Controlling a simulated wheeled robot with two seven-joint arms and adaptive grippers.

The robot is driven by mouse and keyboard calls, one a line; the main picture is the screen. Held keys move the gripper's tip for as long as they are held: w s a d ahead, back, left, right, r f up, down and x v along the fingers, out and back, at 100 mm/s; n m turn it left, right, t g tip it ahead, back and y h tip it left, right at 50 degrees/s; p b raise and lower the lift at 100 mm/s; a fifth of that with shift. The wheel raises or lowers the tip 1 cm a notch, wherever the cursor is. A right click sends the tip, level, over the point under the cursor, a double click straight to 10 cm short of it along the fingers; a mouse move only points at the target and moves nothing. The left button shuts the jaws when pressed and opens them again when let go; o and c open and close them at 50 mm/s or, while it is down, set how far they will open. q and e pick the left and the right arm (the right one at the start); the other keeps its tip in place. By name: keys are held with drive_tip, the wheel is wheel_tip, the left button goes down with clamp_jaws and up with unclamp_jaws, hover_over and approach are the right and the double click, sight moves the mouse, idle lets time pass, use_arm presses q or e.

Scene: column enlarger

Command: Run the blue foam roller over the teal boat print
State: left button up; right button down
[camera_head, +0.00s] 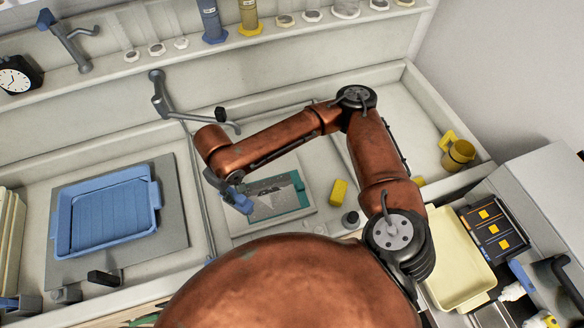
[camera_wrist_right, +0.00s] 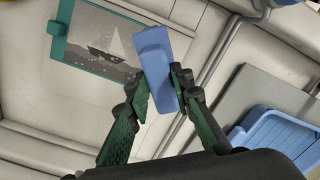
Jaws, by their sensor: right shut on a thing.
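The teal boat print (camera_head: 276,196) lies on a pale board in the middle basin. It shows a sailboat in grey with a teal edge, and it also shows in the wrist view (camera_wrist_right: 98,38). My right gripper (camera_wrist_right: 160,85) is shut on the blue foam roller (camera_wrist_right: 156,62), with a green finger on each side of it. In the head view the roller (camera_head: 238,202) is at the print's left edge, below my right gripper (camera_head: 225,185). I cannot tell whether the roller touches the print. My left gripper is not in view.
A blue tray (camera_head: 152,190) stands on a grey mat at the left. A yellow block (camera_head: 338,192) and a small dark-topped item (camera_head: 350,220) sit right of the print. A grey tap (camera_head: 160,98) stands behind. A cream tray (camera_head: 455,285) is at the right.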

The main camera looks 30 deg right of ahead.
drive_tip(key=d+f+n+p, duration=0.2)
drive_tip(key=d+n+p, duration=0.6)
drive_tip(key=n, duration=0.6)
drive_tip(key=d+f+n+p, duration=0.3)
drive_tip(key=d+n+p, duration=0.4)
drive_tip(key=d+n, duration=0.4)
drive_tip(key=shift+w+d+n+p, duration=0.25)
drive_tip(key=shift+n+p, duration=0.1)
drive_tip(key=shift+n, duration=1.35)
drive_tip(key=shift+f, duration=0.1)
drive_tip(key=shift+w+f+b, duration=0.1)
drive_tip(key=shift+f+b, duration=1)
drive_tip(key=shift+f, duration=1.55)
drive_tip(key=shift+a, duration=0.1)
